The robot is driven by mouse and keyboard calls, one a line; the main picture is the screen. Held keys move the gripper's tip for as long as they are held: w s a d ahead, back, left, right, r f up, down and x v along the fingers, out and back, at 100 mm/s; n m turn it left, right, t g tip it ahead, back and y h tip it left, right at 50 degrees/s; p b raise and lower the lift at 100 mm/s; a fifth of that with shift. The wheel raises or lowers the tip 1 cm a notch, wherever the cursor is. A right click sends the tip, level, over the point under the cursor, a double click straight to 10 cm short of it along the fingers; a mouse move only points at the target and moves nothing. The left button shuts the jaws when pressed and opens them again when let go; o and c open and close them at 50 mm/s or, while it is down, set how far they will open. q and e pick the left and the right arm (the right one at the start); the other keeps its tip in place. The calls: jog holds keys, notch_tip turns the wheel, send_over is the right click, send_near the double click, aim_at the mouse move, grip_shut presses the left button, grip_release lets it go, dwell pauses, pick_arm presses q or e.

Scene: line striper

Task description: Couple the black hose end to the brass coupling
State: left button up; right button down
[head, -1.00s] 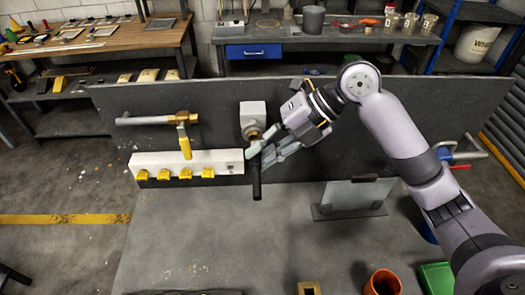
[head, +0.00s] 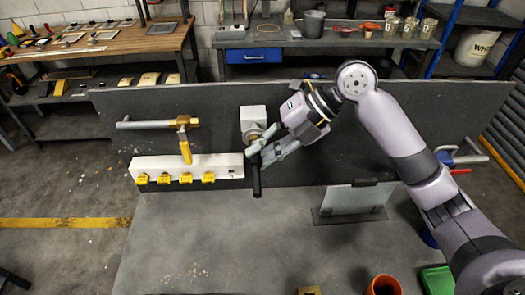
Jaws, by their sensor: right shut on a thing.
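The black hose end (head: 256,181) hangs roughly upright in front of the dark back panel. My right gripper (head: 257,156) is shut on its upper part. The brass coupling (head: 254,134) sits on a pale block (head: 252,117) fixed to the panel, just above and behind the gripper fingers. The fingers partly cover the coupling and the hose's top, so I cannot tell whether the two touch. My left gripper is not in view.
A grey pipe with a yellow-handled valve (head: 184,140) and a white strip with yellow pieces (head: 190,165) are on the panel at left. A clear plate on a stand (head: 352,200) and an orange cup (head: 384,285) stand at right. The bench's middle is clear.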

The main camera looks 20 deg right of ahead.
jog(key=shift+w+d+r, duration=0.1)
jog(key=shift+w+d, duration=0.1)
jog(key=shift+w, duration=0.7)
dwell(0.5)
jog(key=c, duration=1.4)
grip_release()
jog(key=shift+w, duration=0.1)
jog(key=o, duration=0.3)
jog(key=p+v, duration=0.2)
jog(key=v, duration=0.4)
jog(key=shift+d+r, duration=0.3)
jog(key=shift+d, duration=0.05)
